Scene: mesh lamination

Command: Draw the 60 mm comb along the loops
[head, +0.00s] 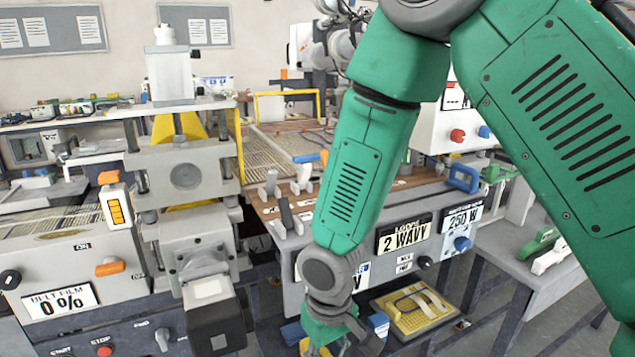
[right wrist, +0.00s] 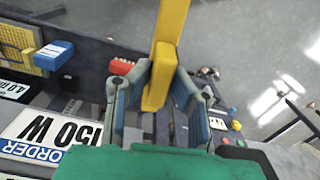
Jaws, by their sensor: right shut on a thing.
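My right gripper (right wrist: 162,85) is shut on a yellow bar-shaped tool (right wrist: 166,35) in the right wrist view. The tool passes between the fingers and runs out of the top of the picture; no teeth show, so I cannot tell if it is the 60 mm comb. In the head view my right gripper (head: 328,343) hangs low at the bottom edge, in front of the bench, its fingers mostly cut off. A sign reading "LOOPS 2 WAVY" (head: 403,236) is on the bench front. The loops themselves cannot be made out. My left gripper is not in view.
A grey press (head: 185,170) stands left of the bench. A "250 W" sign (head: 462,217) and blue knob (head: 462,244) sit on the bench front. A yellow board (head: 436,299) lies low under the bench. A grey side table (head: 515,268) stands at right.

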